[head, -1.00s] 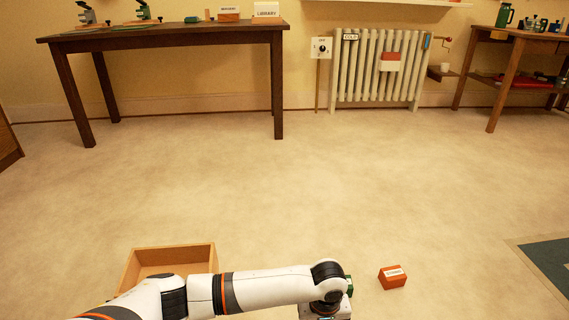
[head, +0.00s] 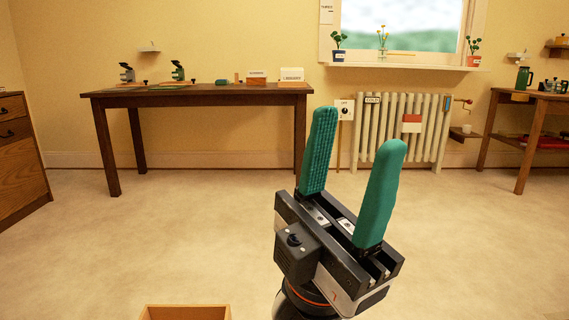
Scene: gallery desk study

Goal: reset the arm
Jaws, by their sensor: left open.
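My left gripper (head: 350,180) stands upright in the middle of the head view, with its two green fingers pointing up. The fingers are wide apart and nothing is between them. It is in the air in front of the far wall and partly covers the radiator's left side and the desk's right end. Most of my left arm is below the picture. My right gripper is not in view.
A wooden tray (head: 187,312) shows at the bottom edge. A long desk (head: 200,99) with microscopes and signs stands at the back left. A radiator (head: 425,130) is on the far wall, and a table (head: 535,98) is at right. The floor between is clear.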

